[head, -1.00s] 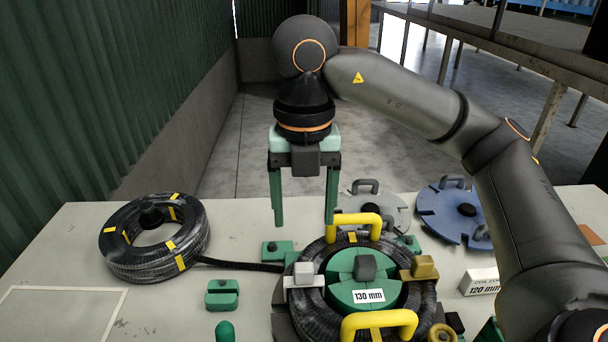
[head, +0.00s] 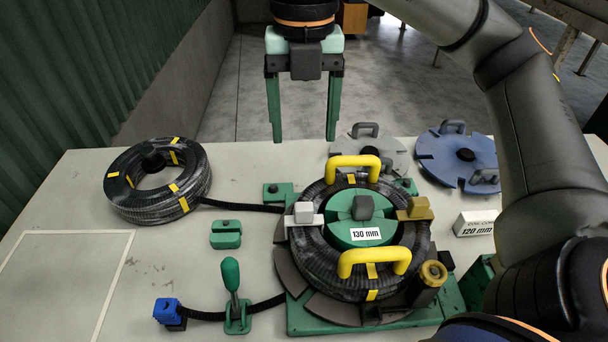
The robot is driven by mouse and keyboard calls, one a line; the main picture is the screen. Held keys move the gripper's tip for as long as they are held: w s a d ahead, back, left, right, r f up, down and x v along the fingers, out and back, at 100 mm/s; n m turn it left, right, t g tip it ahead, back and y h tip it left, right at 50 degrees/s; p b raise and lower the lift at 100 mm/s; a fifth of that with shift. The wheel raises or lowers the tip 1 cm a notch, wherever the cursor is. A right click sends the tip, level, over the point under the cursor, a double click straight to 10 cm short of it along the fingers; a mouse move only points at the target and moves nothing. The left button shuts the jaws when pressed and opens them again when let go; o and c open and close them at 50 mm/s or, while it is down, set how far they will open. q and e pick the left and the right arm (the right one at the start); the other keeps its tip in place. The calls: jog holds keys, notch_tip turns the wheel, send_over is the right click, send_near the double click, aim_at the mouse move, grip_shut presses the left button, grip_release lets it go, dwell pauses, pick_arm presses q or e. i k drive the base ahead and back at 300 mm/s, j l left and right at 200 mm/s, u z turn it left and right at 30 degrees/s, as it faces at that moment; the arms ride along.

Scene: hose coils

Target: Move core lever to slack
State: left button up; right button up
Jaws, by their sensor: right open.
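The green split core (head: 346,233) marked 130 mm sits inside a black hose coil (head: 317,268). A dark grey lever-like knob (head: 362,207) stands on the core top; I cannot tell its setting. A green-handled upright lever (head: 231,276) stands on a green base left of the coil. I cannot tell for certain which of the two is the core lever. My right gripper (head: 304,138) is open and empty, fingers down, above the table's far edge, apart from everything. My left gripper is not in view.
Yellow handles (head: 372,260) arch over the coil, with a white-grey clamp (head: 304,213) and a brass clamp (head: 416,209) at its sides. Another hose coil (head: 194,190) lies left. A blue disc (head: 440,165) and a grey disc (head: 393,150) lie behind.

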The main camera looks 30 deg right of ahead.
aim_at(229, 267)
jog(key=k+j, duration=0.8)
jog(key=k, duration=0.05)
